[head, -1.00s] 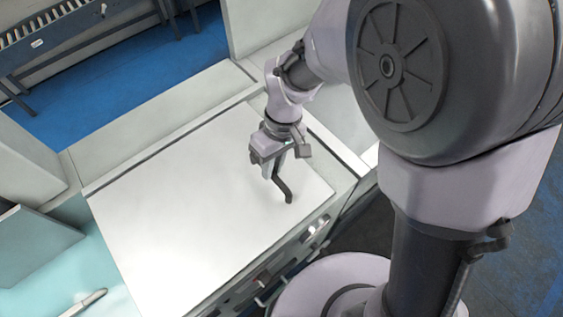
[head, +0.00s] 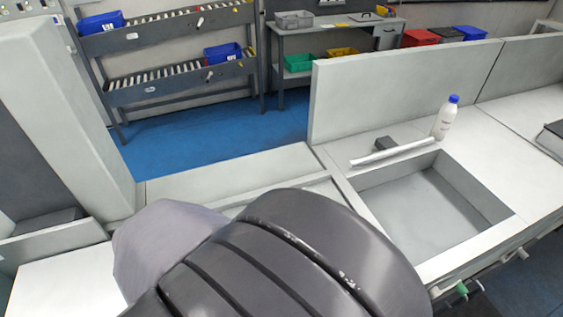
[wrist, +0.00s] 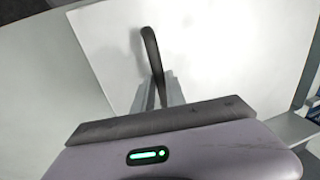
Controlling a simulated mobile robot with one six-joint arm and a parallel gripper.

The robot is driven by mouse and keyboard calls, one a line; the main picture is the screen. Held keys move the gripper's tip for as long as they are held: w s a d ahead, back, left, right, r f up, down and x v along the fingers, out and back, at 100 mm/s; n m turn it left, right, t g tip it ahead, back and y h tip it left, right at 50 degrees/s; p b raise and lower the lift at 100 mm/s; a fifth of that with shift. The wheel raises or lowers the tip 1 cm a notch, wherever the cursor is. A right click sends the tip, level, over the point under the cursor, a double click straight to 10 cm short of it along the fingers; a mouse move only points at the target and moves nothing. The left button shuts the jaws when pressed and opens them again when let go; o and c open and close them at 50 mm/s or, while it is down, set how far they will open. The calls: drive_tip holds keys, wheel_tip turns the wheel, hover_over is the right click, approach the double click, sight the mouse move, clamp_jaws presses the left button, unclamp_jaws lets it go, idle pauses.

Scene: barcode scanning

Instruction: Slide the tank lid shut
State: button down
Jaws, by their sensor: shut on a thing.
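The lid (wrist: 225,50) is a flat white panel that fills much of the wrist view. A dark, bent handle (wrist: 151,48) stands up from it. My gripper (wrist: 158,92) is shut on this handle, with one light grey finger on each side. In the head view my arm hides the gripper and the handle. A white flat surface at the lower left of the head view (head: 62,287) looks like part of the lid. An open rectangular basin (head: 425,210) lies in the counter at right; I cannot tell whether it is the tank.
A white bottle with a blue cap (head: 445,118) stands on the counter behind the basin, near a white rod (head: 392,152) and a small dark block (head: 379,144). An upright panel (head: 400,85) rises behind them. Grey shelving (head: 175,60) stands beyond the blue floor.

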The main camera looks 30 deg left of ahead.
drive_tip(key=s+a+p, duration=0.1)
drive_tip(key=s+a, duration=0.5)
drive_tip(key=s, duration=0.1)
drive_tip(key=s+a+p, duration=0.1)
drive_tip(key=s+a, duration=0.2)
drive_tip(key=shift+s+a+r+p, duration=0.1)
drive_tip(key=shift+s+a+p, duration=0.05)
drive_tip(key=shift+s+p, duration=0.2)
drive_tip(key=c, duration=1.8)
unclamp_jaws()
drive_tip(key=shift+s, duration=0.1)
drive_tip(key=o, duration=0.4)
drive_tip(key=shift+s+a, duration=0.15)
drive_tip(key=shift+o, duration=0.2)
wheel_tip(320, 180, up, 17)
drive_tip(key=w+d+p, duration=0.2)
drive_tip(key=p, duration=0.9)
drive_tip(key=shift+w+d, duration=0.25)
drive_tip(key=shift+w, duration=0.15)
